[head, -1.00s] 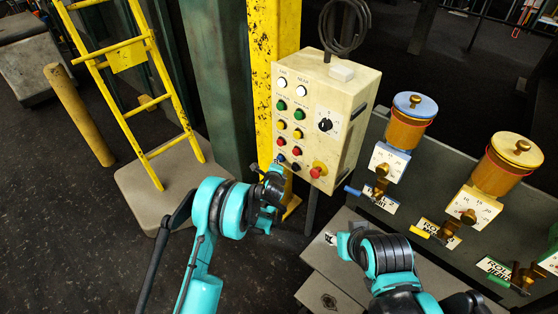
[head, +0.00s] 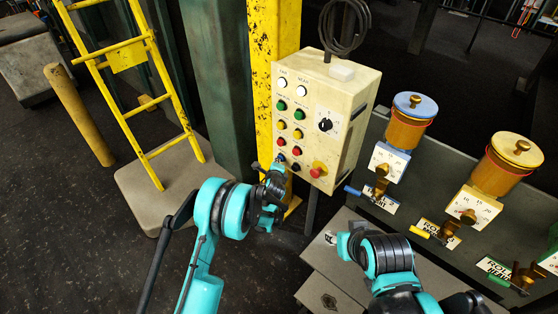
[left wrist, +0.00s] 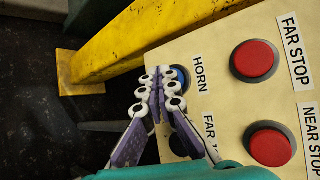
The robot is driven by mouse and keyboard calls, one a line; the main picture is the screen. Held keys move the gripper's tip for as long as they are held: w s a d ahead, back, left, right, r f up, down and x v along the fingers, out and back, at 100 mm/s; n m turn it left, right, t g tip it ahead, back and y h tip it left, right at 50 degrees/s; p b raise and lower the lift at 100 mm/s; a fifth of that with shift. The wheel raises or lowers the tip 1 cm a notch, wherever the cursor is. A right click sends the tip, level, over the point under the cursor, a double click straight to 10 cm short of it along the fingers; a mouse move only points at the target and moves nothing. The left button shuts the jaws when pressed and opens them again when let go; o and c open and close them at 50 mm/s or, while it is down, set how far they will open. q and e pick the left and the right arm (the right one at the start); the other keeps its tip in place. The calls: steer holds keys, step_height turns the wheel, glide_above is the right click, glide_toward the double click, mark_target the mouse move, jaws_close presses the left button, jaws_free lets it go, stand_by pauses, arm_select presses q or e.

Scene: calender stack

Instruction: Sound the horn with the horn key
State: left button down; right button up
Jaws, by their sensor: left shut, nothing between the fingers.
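The horn key is a blue round button low on the cream control box (head: 345,95). In the left wrist view the horn key (left wrist: 181,78) sits beside the printed word HORN, its left part hidden by my fingertips. My left gripper (left wrist: 160,73) is shut and empty, with its tips together over the left edge of the key. I cannot tell whether they press it. In the head view my left gripper (head: 279,164) is at the lower left of the panel and hides part of the bottom row. My right gripper (head: 343,242) is below the box, its fingers unclear.
Two red stop buttons (left wrist: 255,60) (left wrist: 270,146) are to the right of the horn key. A dark button (left wrist: 178,146) is below it, partly behind a finger. A red mushroom button (head: 318,169) sticks out on the panel. A yellow post (head: 263,90) stands behind the box.

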arm_select(q)
steer(key=shift+w+d, duration=0.1)
steer(key=shift+d, duration=0.05)
stand_by(0.4)
steer(key=shift+s+a, duration=0.7)
steer(key=shift+s+a, duration=1.75)
